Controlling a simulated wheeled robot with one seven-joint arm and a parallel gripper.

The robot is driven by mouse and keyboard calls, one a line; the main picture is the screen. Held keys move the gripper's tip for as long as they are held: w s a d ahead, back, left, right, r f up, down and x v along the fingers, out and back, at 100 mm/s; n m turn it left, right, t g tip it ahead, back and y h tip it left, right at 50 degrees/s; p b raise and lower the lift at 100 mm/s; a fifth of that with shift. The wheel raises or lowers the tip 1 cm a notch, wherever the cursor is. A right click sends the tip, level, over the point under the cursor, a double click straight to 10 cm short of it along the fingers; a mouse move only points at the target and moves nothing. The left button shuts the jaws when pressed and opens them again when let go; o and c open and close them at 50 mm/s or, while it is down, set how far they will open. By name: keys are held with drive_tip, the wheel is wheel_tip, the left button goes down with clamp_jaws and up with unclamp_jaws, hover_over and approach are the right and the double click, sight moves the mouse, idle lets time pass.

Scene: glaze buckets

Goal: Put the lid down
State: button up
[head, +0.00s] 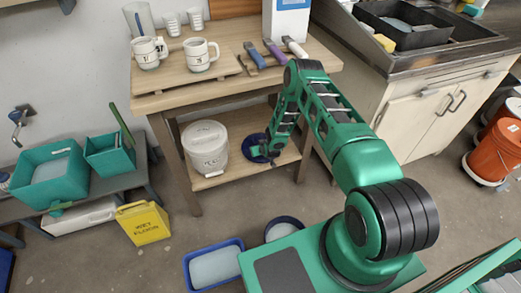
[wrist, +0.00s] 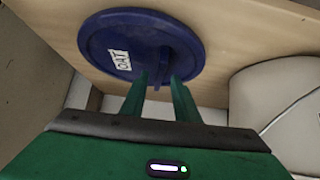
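The blue round lid (wrist: 105,60) bears a white label reading "OAT" and a raised bar handle (wrist: 161,62). It lies on the table's wooden lower shelf; in the head view the lid (head: 249,153) shows right of the white bucket (head: 206,150), partly hidden by my gripper (head: 268,153). In the wrist view my gripper (wrist: 159,82) has its two green fingers apart, one on each side of the handle, with gaps visible. The bucket (wrist: 285,115) also shows at the right edge of the wrist view.
A table leg (head: 303,160) stands right of the lid. A blue tray (head: 214,267), a round tub (head: 284,228) and a yellow wet-floor sign (head: 145,222) are on the floor.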

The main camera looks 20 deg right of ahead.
drive_tip(key=v, duration=1)
drive_tip(key=d+r+g+h, duration=0.1)
drive_tip(key=d+r, duration=0.3)
drive_tip(key=r, duration=0.5)
drive_tip(key=d+r+g, duration=0.1)
drive_tip(key=d+r, duration=0.3)
drive_tip(key=r, duration=0.5)
drive_tip(key=s+d+r+m+g, duration=0.1)
drive_tip(key=s+d+r, duration=0.1)
drive_tip(key=s+r, duration=0.3)
drive_tip(key=s+d+r+g+h, duration=0.1)
drive_tip(key=s+d+r, duration=0.1)
drive_tip(key=r, duration=0.5)
drive_tip(key=s+d+r+m+g, duration=0.1)
drive_tip(key=s+d+r, duration=0.1)
drive_tip(key=s+r, duration=0.25)
drive_tip(key=s+r+m+g, duration=0.2)
drive_tip(key=s+r, duration=1)
drive_tip(key=s, duration=0.3)
drive_tip(key=s+a+r+m+g+y, duration=0.1)
drive_tip(key=s+a+r, duration=0.1)
drive_tip(key=s, duration=0.8)
drive_tip(key=s+a+r+m+g+y, duration=0.1)
drive_tip(key=s+r, duration=0.3)
drive_tip(key=s, duration=0.7)
drive_tip(key=shift+a, duration=0.8)
